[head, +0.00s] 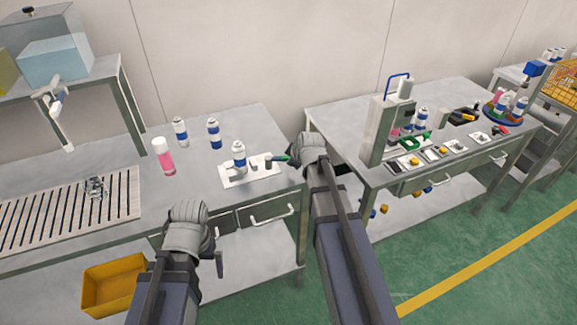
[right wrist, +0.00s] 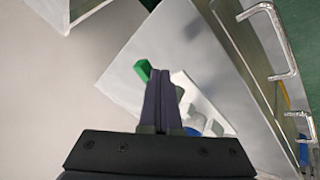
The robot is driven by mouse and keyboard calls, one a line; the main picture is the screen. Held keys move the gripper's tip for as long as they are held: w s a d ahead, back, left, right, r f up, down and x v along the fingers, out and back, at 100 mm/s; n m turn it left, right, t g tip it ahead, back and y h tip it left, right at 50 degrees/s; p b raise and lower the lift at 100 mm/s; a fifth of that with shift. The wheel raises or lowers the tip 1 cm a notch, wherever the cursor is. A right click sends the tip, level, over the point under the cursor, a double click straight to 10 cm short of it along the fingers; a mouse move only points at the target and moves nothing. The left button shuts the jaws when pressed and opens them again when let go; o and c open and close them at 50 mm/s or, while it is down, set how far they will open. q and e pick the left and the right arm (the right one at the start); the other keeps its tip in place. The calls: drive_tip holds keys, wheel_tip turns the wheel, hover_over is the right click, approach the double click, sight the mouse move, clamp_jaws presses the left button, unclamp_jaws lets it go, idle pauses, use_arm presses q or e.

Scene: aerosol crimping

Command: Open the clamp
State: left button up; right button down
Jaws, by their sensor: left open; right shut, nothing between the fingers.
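The clamp is on a white base plate (head: 232,180) on the middle table, with a green handle (head: 281,157) at its right end. A white and blue can (head: 239,158) stands upright on this plate. My right gripper (right wrist: 163,80) is shut and empty, with its fingertips close beside the green handle (right wrist: 143,69); I cannot tell whether they touch. In the head view my right wrist is just right of the handle and hides part of the area. My left gripper (head: 187,232) is open and empty, over the table's front edge, left of and nearer than the clamp.
Two blue and white cans (head: 214,134) and a pink can (head: 164,156) stand behind and left of the clamp. A slatted rack (head: 68,208) lies at left. A yellow bin (head: 113,284) is below. A press (head: 384,130) stands on the right table.

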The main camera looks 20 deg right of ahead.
drive_tip(key=shift+w+d, duration=0.45)
drive_tip(key=shift+w, duration=0.25)
drive_tip(key=shift+w+d, duration=0.4)
drive_tip(key=shift+w, duration=0.3)
drive_tip(key=shift+w+d, duration=0.1)
use_arm(q)
drive_tip(key=shift+s, duration=0.1)
use_arm(e)
drive_tip(key=shift+w+d+r, duration=0.1)
drive_tip(key=shift+w+r, duration=0.05)
drive_tip(key=shift+w, duration=0.1)
